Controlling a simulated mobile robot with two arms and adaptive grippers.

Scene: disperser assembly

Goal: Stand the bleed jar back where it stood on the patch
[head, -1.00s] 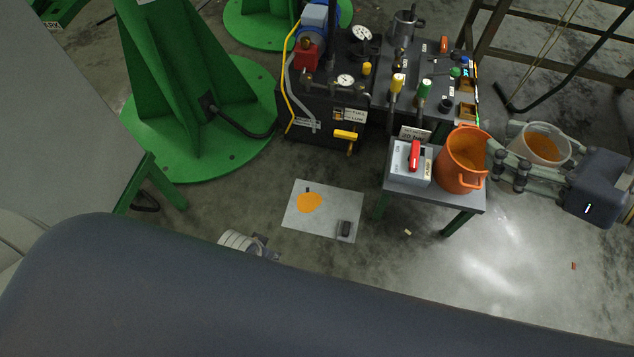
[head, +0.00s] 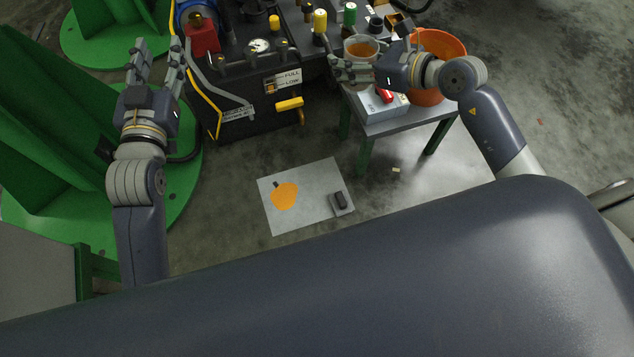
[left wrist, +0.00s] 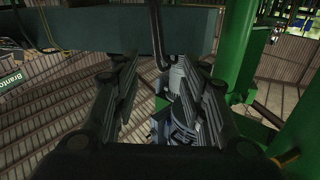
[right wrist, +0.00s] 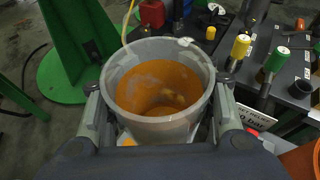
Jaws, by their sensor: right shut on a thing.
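The bleed jar (head: 360,52) is a translucent tub with orange fluid inside. My right gripper (head: 350,68) is shut on it and holds it upright in the air, over the near edge of the black power unit beside the small table. In the right wrist view the jar (right wrist: 158,90) sits between the two fingers. The patch (head: 310,205) is a pale sheet on the floor with an orange stain (head: 285,196) and a small dark block (head: 341,200) on it. My left gripper (head: 156,62) is open and empty, raised over the green base at the left.
The small table (head: 400,125) carries a grey switch box (head: 383,104) with a red lever and an orange bucket (head: 440,50). The black power unit (head: 255,110) stands behind the patch. A green column base (head: 185,190) is at left. Floor around the patch is mostly clear.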

